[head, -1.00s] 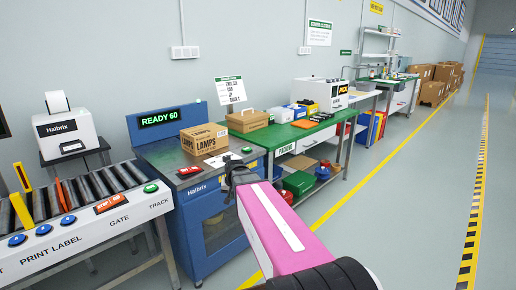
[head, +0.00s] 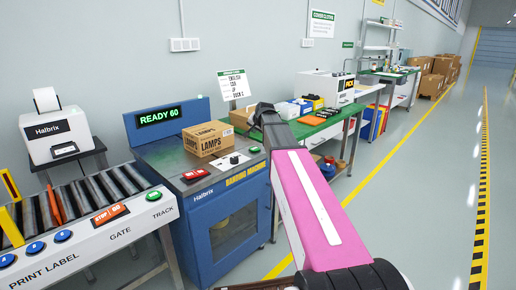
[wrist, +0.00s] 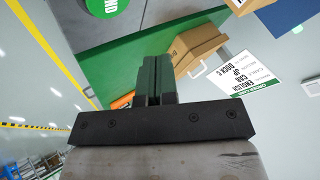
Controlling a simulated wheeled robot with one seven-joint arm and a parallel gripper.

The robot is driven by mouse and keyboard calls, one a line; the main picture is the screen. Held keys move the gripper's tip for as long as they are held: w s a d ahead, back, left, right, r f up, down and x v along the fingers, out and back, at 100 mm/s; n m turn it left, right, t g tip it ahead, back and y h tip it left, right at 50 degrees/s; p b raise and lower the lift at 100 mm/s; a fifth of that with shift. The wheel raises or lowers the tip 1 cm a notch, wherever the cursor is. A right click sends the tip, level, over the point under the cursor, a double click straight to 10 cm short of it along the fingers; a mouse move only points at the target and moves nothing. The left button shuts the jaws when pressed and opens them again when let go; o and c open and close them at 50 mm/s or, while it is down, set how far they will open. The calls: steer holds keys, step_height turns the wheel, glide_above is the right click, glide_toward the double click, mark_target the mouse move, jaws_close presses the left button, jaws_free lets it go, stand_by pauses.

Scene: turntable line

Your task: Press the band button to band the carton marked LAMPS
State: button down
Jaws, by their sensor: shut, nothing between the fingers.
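The carton marked LAMPS (head: 205,140) sits closed on top of the blue banding machine (head: 230,222), whose display (head: 159,117) reads READY 60. A green button (head: 254,150) is at the right of the machine's top, and a red button (head: 196,174) is at its front left. In the wrist view, a round green button (wrist: 104,4) is cut off by the top edge, with the letters "ND" showing. My gripper (head: 264,108) is raised beyond and above the green button, apart from it. Its fingers (wrist: 153,75) are shut and empty.
A white panel with a black knob (head: 234,158) lies between the two buttons. A roller conveyor (head: 85,200) with blue buttons stands left. Behind my gripper, a green packing table (head: 312,128) holds a brown carton (head: 240,118) and a sign. The floor at right is clear.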

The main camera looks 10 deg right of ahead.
mark_target(256, 148)
steer(key=shift+w+d+r, duration=0.3)
steer(key=shift+w+r, duration=0.5)
steer(key=shift+r, duration=0.1)
steer(key=shift+f, duration=0.1)
steer(key=shift+f, duration=4.35)
steer(key=shift+f, duration=0.1)
steer(key=shift+f, duration=0.3)
steer(key=shift+f, duration=0.5)
steer(key=shift+r, duration=0.95)
